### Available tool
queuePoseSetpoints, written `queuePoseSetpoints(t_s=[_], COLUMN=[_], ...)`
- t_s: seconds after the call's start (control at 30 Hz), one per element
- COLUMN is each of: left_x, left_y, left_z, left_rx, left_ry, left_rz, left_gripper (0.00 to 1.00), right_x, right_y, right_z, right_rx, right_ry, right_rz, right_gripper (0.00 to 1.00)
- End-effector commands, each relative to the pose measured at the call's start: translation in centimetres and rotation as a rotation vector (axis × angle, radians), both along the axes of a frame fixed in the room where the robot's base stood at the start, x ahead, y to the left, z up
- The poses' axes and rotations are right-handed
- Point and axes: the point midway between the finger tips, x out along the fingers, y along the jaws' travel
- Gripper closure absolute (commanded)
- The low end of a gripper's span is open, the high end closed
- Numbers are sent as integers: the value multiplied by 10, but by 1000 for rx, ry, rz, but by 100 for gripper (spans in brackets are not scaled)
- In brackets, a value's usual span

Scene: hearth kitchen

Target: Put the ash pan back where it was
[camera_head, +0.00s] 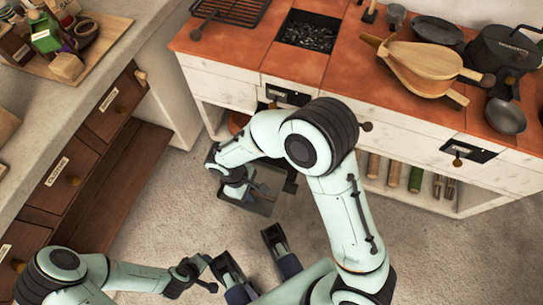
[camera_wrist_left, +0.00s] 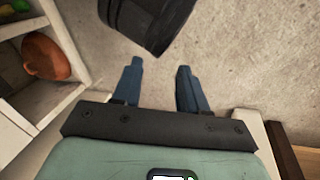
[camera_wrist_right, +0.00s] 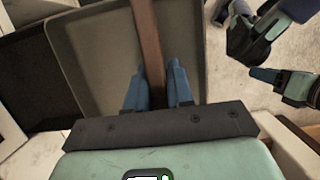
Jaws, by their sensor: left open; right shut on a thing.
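The ash pan is a dark grey open tray (camera_head: 262,206) held above the floor in front of the hearth. It shows closer in the right wrist view (camera_wrist_right: 95,45), with a brown bar-like handle (camera_wrist_right: 149,45) running between my fingers. My right gripper (camera_wrist_right: 157,85) is shut on that handle; in the head view the wrist and arm partly cover the pan. My left gripper (camera_wrist_left: 157,75) is open and empty over the floor, left of centre and low in the head view. The hearth (camera_head: 297,65) has a dark labelled front plate (camera_head: 288,95); the space below it is partly hidden by my right arm.
A counter with drawers (camera_head: 65,180) stands on the left. Bellows (camera_head: 420,65) and pans lie on the red hearth top. Open shelves below hold several rolls (camera_head: 394,173). An orange pot (camera_wrist_left: 45,57) sits on a low shelf. Floor (camera_head: 160,235) between is free.

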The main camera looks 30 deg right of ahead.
Motion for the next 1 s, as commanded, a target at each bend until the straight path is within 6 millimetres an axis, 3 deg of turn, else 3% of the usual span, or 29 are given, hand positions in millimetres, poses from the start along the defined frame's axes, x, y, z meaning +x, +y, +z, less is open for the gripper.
queuePoseSetpoints(t_s=[0.17,0.67,0.9,1.0], left_x=[6,37,20,9], left_y=[3,20,23,25], left_z=[-8,-30,-49,-60], left_rx=[7,49,49,48], left_ry=[-15,-97,-35,1], left_rz=[6,40,42,43], left_gripper=[57,57,57,57], right_x=[11,95,127,126], right_y=[-12,-112,-148,-148], right_z=[-6,-7,-7,-27], right_rx=[3,1,1,3], right_ry=[-4,-4,-3,4], right_rz=[13,10,12,16], right_gripper=[100,100,100,100])
